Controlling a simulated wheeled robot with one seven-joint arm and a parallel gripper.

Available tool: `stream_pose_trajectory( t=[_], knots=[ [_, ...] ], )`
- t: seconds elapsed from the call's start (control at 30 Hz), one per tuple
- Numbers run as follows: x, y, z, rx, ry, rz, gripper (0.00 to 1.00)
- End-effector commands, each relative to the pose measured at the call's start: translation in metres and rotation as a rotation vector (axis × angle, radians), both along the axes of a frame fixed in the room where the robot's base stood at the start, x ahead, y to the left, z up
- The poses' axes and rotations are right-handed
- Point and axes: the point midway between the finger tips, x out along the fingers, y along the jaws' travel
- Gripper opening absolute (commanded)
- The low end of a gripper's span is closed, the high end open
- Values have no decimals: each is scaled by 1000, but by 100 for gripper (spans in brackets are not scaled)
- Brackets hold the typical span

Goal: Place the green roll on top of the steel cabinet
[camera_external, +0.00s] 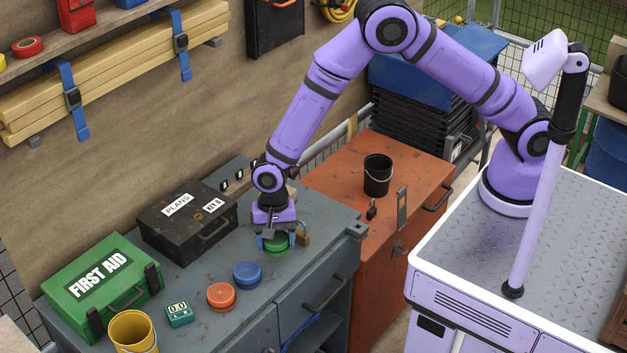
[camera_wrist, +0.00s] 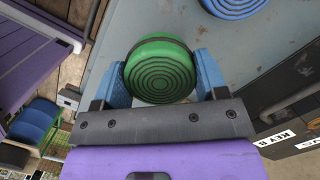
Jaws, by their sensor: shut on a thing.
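The green roll (camera_external: 275,245) is between the blue fingers of my gripper (camera_external: 274,238), low over the grey metal workbench (camera_external: 200,343). In the wrist view, the green roll (camera_wrist: 160,70), with rings on its face, is held between both fingertips of my gripper (camera_wrist: 161,76). I cannot tell whether it touches the workbench top. To the right of the workbench stands an orange metal cabinet (camera_external: 335,180), probably the steel cabinet. A black bucket (camera_external: 378,175) stands on its top.
A blue roll (camera_external: 247,275) and an orange roll (camera_external: 221,296) lie near my gripper. A brass padlock (camera_external: 303,234) is just right of it. A black plans box (camera_external: 187,222), green first aid box (camera_external: 102,287) and yellow bucket (camera_external: 133,331) stand left. The cabinet top has free room around its bucket.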

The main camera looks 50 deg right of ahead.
Motion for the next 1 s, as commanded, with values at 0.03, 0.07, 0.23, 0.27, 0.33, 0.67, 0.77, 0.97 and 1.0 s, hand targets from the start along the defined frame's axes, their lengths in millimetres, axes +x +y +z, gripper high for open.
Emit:
stream_pose_trajectory(
  t=[0.03,0.07,0.23,0.27,0.33,0.67,0.77,0.97,1.0],
  knots=[
    [2,1,0,0,0,0,40],
    [4,2,-1,0,0,0,40],
    [8,4,-16,-2,2,-1,40],
    [7,4,-21,-2,2,-1,40],
    [8,5,-30,-1,1,0,40],
    [8,5,-36,1,-1,0,40],
    [8,5,-38,1,-1,0,40],
    [8,5,-38,1,-1,0,92],
    [8,5,-38,1,-1,0,92]
  ],
)
